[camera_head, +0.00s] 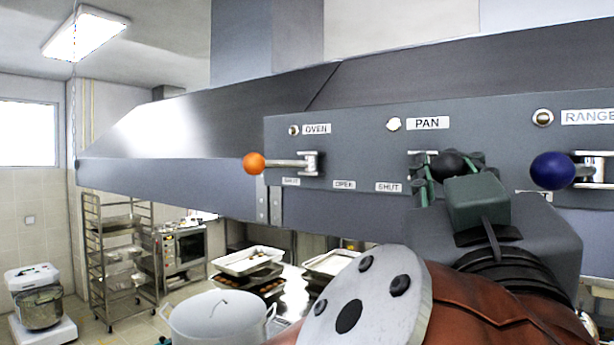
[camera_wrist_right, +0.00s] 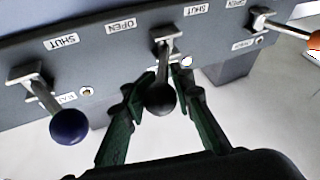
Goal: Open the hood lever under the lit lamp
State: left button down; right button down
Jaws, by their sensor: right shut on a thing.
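The PAN lamp (camera_head: 394,124) looks brighter than the OVEN lamp (camera_head: 294,130) and the RANGE lamp (camera_head: 542,117); it also shows bright in the right wrist view (camera_wrist_right: 187,62). The lever below it has a black knob (camera_head: 449,165). My right gripper (camera_wrist_right: 160,90) has its green fingers on both sides of this black knob and is shut on it. In the right wrist view the lever sticks out from its bracket toward the camera. In the head view the gripper and arm hide part of the lever and its right-hand label.
The orange-knobbed lever (camera_head: 254,163) under OVEN and the navy-knobbed lever (camera_head: 551,170) under RANGE flank the black one, both pointing left in the head view. A SHUT label (camera_head: 388,187) sits left of the PAN lever. A large pot (camera_head: 218,318) stands below.

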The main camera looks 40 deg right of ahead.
jog(key=shift+s+d, duration=0.1)
jog(key=shift+s, duration=0.1)
jog(key=c, duration=2)
grip_release()
jog(key=shift+c, duration=0.2)
jog(key=o, duration=0.3)
jog(key=shift+s+d, duration=0.15)
jog(key=shift+d, duration=0.1)
jog(key=shift+o, duration=0.7)
pick_arm(q)
jog(key=shift+s+a, duration=0.2)
pick_arm(e)
jog(key=shift+w+a, duration=0.2)
notch_tip(320, 180, up, 9)
jog(key=shift+r, duration=0.2)
pick_arm(q)
jog(key=shift+w+d, duration=0.1)
jog(key=shift+d, duration=0.05)
pick_arm(e)
jog(key=shift+r, duration=0.35)
